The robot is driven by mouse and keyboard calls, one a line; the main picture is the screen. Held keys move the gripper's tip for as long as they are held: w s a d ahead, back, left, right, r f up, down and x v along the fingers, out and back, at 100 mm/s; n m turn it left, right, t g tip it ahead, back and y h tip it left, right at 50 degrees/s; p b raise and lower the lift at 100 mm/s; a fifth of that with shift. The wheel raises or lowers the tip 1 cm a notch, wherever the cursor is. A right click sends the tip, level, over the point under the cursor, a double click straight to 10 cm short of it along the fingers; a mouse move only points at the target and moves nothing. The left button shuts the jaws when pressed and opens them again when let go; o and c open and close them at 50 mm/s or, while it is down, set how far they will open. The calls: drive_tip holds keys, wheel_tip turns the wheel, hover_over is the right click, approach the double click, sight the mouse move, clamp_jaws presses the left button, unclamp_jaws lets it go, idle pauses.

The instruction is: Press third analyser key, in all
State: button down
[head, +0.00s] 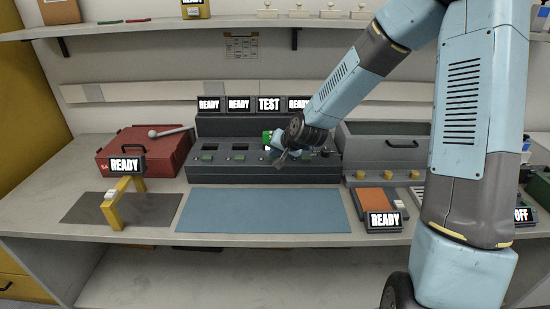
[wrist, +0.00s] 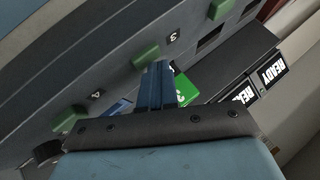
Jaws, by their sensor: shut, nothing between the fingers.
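The grey analyser bank (head: 225,172) stands at the back of the bench. Its third display (head: 269,104) reads TEST; the first, second and fourth read READY. In the wrist view the green key marked 3 (wrist: 145,55) is just beyond the tips of my gripper (wrist: 157,68). My gripper is shut and empty; whether it touches the key I cannot tell. It also shows at the analyser front in the head view (head: 281,160), hiding the third key there. A green block marked 3 (wrist: 186,90) sits beside the fingers, partly hidden. The key marked 4 (wrist: 70,118) is at lower left.
A blue mat (head: 262,212) lies clear in front of the analyser. A red toolbox (head: 145,150) and a yellow stand (head: 124,205) are at left. A grey case (head: 385,150) and an orange pad (head: 376,199) are at right. A shelf (head: 240,25) runs above.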

drive_tip(key=shift+r, duration=0.85)
drive_tip(key=shift+r, duration=2.5)
drive_tip(key=shift+s+d, duration=0.1)
drive_tip(key=s+d+r+h, duration=0.1)
drive_tip(key=s+d+r, duration=0.4)
drive_tip(key=s, duration=0.6)
drive_tip(key=s+d+r+n+g+h, duration=0.1)
drive_tip(key=s+d+r+h, duration=0.1)
drive_tip(key=s+d+r, duration=0.4)
drive_tip(key=s+d+r+n+g+h, duration=0.1)
drive_tip(key=s+d+r, duration=0.4)
drive_tip(key=s+d, duration=0.5)
drive_tip(key=s+h, duration=0.1)
drive_tip(key=s, duration=0.5)
drive_tip(key=shift+r, duration=0.4)
